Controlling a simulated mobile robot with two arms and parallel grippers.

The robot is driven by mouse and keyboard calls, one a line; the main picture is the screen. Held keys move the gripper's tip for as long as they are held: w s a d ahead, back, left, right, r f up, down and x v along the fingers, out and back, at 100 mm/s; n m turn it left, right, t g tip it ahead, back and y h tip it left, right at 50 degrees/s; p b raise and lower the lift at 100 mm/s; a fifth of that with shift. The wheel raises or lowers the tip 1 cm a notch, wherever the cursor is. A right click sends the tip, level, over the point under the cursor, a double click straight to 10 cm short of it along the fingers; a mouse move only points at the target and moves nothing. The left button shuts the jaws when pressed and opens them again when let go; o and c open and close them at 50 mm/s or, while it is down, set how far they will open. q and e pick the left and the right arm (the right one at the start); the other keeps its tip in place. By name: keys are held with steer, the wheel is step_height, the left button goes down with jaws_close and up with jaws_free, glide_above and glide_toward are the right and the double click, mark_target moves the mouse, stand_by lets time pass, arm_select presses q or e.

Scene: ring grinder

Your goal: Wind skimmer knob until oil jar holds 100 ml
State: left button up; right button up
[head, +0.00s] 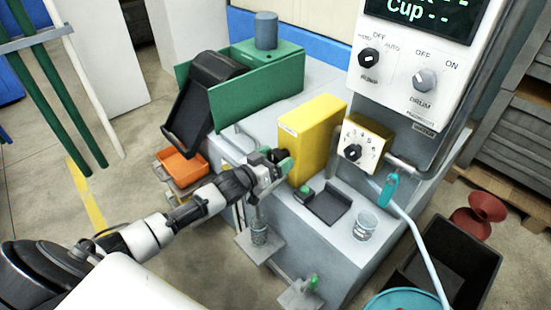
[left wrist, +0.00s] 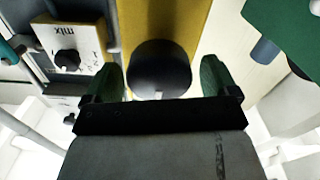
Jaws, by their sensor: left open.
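The yellow skimmer box (head: 314,128) stands on the grey machine top. Its round black knob (left wrist: 160,68) shows in the left wrist view, with a small pale mark near its lower edge. My left gripper (head: 277,163) is at the box's left side. In the left wrist view my green fingers (left wrist: 164,80) are open, one on each side of the knob; I cannot tell whether they touch it. A small clear jar (head: 259,232) stands on a low ledge below the gripper; its level is unreadable. My right gripper is out of view.
A clear marked cup (head: 364,228) stands on the machine near a black tray (head: 322,204). A yellow dial box (head: 364,143) is right of the skimmer. An orange tray (head: 181,165) lies left. The control display (head: 425,15) reads "Cup --".

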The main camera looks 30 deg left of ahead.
arm_select(q)
steer(key=c, duration=0.9)
steer(key=shift+m, duration=0.3)
